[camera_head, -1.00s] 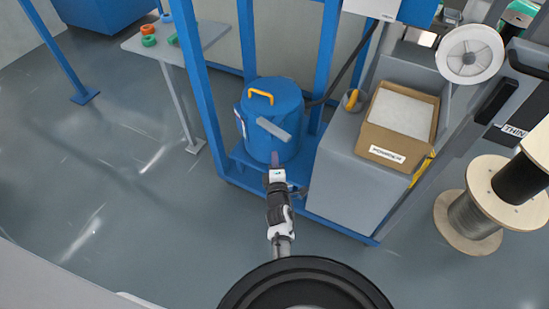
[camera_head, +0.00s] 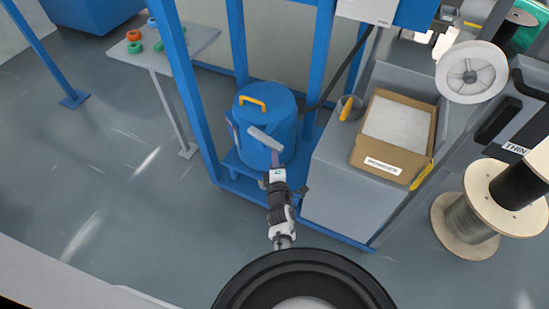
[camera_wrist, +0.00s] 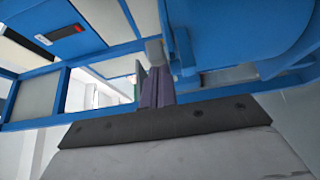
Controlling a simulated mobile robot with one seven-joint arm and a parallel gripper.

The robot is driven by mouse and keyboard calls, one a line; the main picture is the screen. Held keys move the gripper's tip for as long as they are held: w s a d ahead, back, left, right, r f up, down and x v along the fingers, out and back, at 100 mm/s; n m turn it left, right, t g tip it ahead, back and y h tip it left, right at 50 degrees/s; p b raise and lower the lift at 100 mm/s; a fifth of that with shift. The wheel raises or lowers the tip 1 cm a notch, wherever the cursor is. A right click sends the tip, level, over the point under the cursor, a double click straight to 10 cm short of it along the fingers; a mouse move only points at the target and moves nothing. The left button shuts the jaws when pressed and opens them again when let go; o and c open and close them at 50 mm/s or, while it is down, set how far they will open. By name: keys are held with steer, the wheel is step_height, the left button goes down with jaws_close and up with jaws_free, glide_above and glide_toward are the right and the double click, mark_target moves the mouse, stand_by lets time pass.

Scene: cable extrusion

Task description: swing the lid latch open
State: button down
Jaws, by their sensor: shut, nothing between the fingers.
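The blue drum (camera_head: 262,112) stands upright on a blue frame shelf, its round lid closed with a yellow handle (camera_head: 253,101) on top. A flat grey bar, which looks like the lid latch (camera_head: 265,138), lies across the drum's front rim. My gripper (camera_head: 275,158) is shut and empty, pointing up at the drum just below the bar. In the wrist view my shut purple fingers (camera_wrist: 158,88) reach up toward a small grey piece (camera_wrist: 154,52), probably the latch, beside the blue drum (camera_wrist: 235,35). Whether they touch it I cannot tell.
Blue posts (camera_head: 188,95) flank the drum. A grey cabinet (camera_head: 350,190) with a cardboard box (camera_head: 395,137) stands to the right, and wooden spools (camera_head: 465,225) beyond. A grey side table (camera_head: 165,48) is at upper left. The floor at left is clear.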

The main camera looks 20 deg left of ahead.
steer(key=shift+w+d+r+p, duration=0.3)
steer(key=shift+w+d+p, duration=0.35)
steer(key=shift+p, duration=0.15)
steer(key=shift+w+d+f, duration=0.2)
steer(key=shift+w+d, duration=0.05)
steer(key=shift+w, duration=0.1)
